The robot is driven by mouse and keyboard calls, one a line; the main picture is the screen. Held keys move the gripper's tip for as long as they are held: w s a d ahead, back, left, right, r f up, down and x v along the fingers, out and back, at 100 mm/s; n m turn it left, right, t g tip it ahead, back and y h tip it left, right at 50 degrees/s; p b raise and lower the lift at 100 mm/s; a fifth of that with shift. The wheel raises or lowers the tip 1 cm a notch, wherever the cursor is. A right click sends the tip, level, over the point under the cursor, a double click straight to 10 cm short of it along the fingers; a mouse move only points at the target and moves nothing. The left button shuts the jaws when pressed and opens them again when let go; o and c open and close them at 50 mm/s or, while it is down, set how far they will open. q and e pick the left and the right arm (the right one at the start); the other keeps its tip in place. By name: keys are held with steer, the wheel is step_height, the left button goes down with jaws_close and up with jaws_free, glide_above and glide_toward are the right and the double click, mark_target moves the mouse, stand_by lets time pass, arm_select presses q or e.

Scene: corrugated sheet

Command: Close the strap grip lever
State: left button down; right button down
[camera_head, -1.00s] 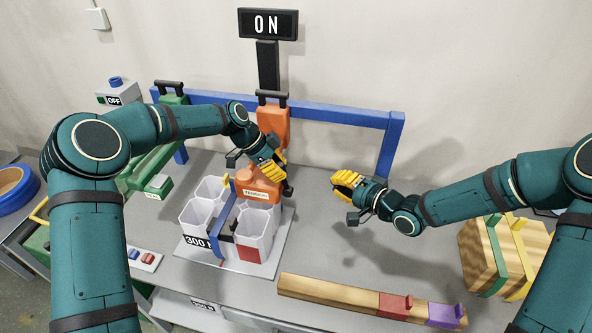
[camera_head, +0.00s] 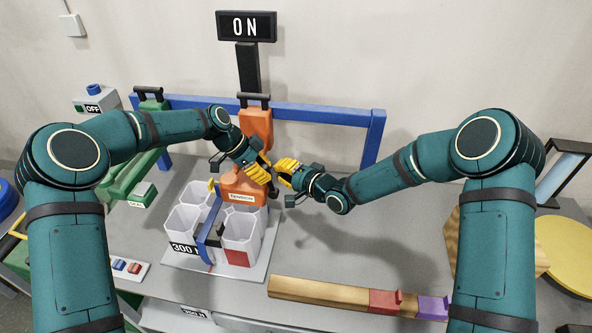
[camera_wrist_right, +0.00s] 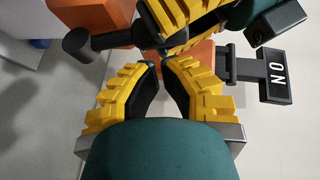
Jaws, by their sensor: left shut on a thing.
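The orange strap tool (camera_head: 257,130) hangs on the blue rail, and its lower body (camera_head: 243,188) sits above the white canisters. A black lever with a round end (camera_wrist_right: 78,44) runs beside the orange body in the right wrist view. My left gripper (camera_head: 262,170) is shut at the tool's right side, apparently on this black lever; its yellow fingers (camera_wrist_right: 185,22) hide the contact. My right gripper (camera_head: 281,170) is close beside the left one. In the right wrist view its fingertips (camera_wrist_right: 160,64) stand slightly apart with nothing between them, just below the lever and the left fingers.
The bundle of white canisters (camera_head: 185,222) with a blue strap stands on a pale plate. A wooden bar (camera_head: 325,292) with red and purple clips lies in front. A sign (camera_head: 246,26) reads ON.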

arm_select(q)
steer(key=shift+f, duration=0.1)
arm_select(e)
steer(key=shift+a+f, duration=0.1)
steer(key=shift+a, duration=0.2)
steer(key=shift+a, duration=0.1)
arm_select(q)
steer(key=shift+s+d, duration=0.1)
arm_select(e)
steer(key=shift+a+h, duration=0.3)
steer(key=shift+a, duration=0.3)
steer(key=shift+s, duration=0.1)
arm_select(q)
steer(key=c, duration=0.7)
jaws_free()
